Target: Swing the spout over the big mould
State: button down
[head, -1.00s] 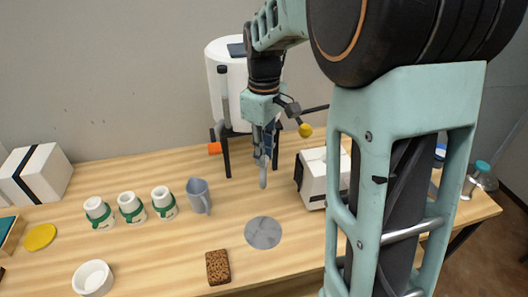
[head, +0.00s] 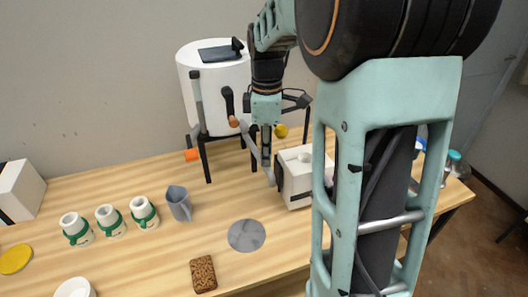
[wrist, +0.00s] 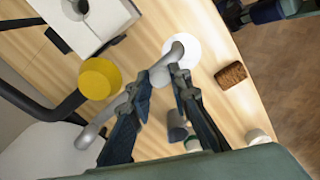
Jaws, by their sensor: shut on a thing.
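The big mould (head: 297,187) is a white block with a dark strap and a hole in its top, standing on the table right of the spout. The spout (head: 266,166) is a grey tube at the white tank (head: 196,92). My gripper (head: 266,150) is shut on the spout, with one finger on each side. In the wrist view my gripper (wrist: 160,80) straddles the spout (wrist: 183,47), and the mould (wrist: 100,18) is at the upper left. The spout's free end is beside the mould, left of its hole, not over it.
A yellow knob (head: 281,131) on a dark arm is close to my gripper. The table's front middle is mostly clear.

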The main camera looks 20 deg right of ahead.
jog(key=c, duration=1.8)
grip_release()
jog(key=shift+o, duration=0.2)
jog(key=shift+r, duration=0.1)
notch_tip(320, 180, up, 12)
jog(key=shift+a, duration=0.35)
jog(key=c, duration=0.5)
jog(key=a+n+h, duration=0.1)
jog(key=a, duration=0.2)
jog(key=a+n+b, duration=0.1)
jog(key=a, duration=0.1)
jog(key=a+f+n+h, duration=0.1)
jog(key=a, duration=0.2)
jog(key=shift+w+a+n+h, duration=0.3)
jog(key=shift+w, duration=0.05)
grip_shut()
jog(key=d+f, duration=0.6)
jog(key=f, duration=0.4)
jog(key=shift+s+f, duration=0.15)
jog(key=shift+s, duration=0.1)
